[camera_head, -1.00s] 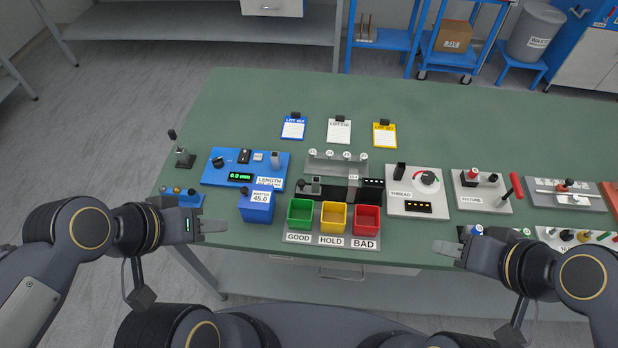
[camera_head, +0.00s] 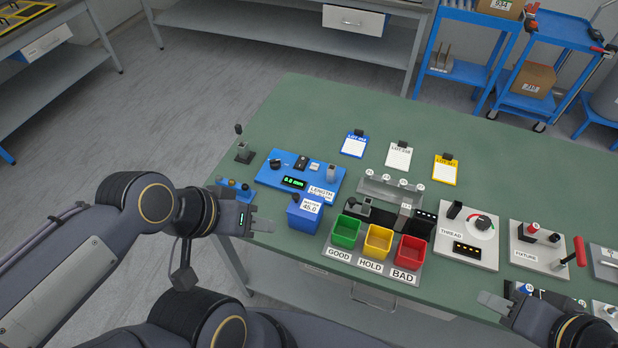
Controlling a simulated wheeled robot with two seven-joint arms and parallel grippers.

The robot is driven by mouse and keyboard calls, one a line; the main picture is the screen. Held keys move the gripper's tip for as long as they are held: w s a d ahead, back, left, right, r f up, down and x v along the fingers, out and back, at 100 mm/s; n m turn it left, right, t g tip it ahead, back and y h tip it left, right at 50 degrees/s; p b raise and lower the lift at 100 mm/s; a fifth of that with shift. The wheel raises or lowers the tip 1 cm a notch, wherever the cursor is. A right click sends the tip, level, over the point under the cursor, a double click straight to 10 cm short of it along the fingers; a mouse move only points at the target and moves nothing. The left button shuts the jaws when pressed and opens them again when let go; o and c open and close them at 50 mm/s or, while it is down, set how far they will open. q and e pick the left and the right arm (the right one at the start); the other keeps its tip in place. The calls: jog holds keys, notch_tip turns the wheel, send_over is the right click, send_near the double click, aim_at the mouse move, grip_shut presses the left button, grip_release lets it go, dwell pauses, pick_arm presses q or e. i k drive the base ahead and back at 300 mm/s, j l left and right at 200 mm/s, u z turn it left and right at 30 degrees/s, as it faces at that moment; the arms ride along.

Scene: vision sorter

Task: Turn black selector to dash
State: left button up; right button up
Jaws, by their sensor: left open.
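A blue length gauge panel (camera_head: 325,187) lies on the left part of the green table. On it are a black round knob (camera_head: 275,163), which may be the selector, a black switch block (camera_head: 302,162) and a lit green display reading about 0.0 mm (camera_head: 293,182). Any dash mark by the knob is too small to tell. My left gripper (camera_head: 262,226) is open and empty at the table's front left edge, in front of the panel and apart from it. My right gripper (camera_head: 493,303) is at the front edge on the right, its jaw gap unclear.
A blue block labelled 45.0 (camera_head: 304,215) stands between my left gripper and the green bin (camera_head: 346,231). Yellow (camera_head: 377,241) and red (camera_head: 413,252) bins follow. A thread gauge (camera_head: 468,237) and a fixture panel (camera_head: 537,246) stand further right. The table behind the lot cards is clear.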

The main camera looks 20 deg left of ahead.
aim_at(276, 164)
jog(key=j+u, duration=0.25)
jog(key=i+j+u, duration=0.25)
jog(key=j, duration=0.2)
jog(key=j+u, duration=0.25)
jog(key=j, duration=0.1)
